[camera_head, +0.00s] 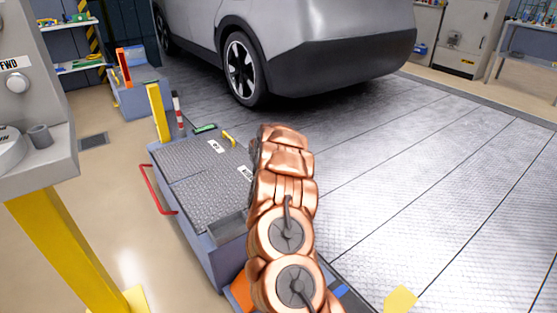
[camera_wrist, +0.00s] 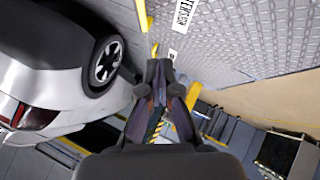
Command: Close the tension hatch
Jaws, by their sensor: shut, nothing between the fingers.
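A diamond-plate panel (camera_wrist: 245,35) fills the top right of the wrist view and bears a white label (camera_wrist: 184,16) whose lettering resembles TENSION, partly cut off. I take it as the tension hatch. In the head view the low grey-blue box has two flat textured panels, a rear one (camera_head: 195,150) and a front one (camera_head: 205,195), each with a small label; I cannot tell which is the hatch. My gripper (camera_wrist: 158,75) is shut and empty in the wrist view, its tips near the panel's edge; contact is unclear. My copper arm hides it in the head view.
A red handle (camera_head: 153,190) juts from the box's left side. A yellow post (camera_head: 158,112) and a striped post (camera_head: 178,110) stand at its back. A silver car (camera_head: 300,40) stands behind. A grey console (camera_head: 35,100) is at left.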

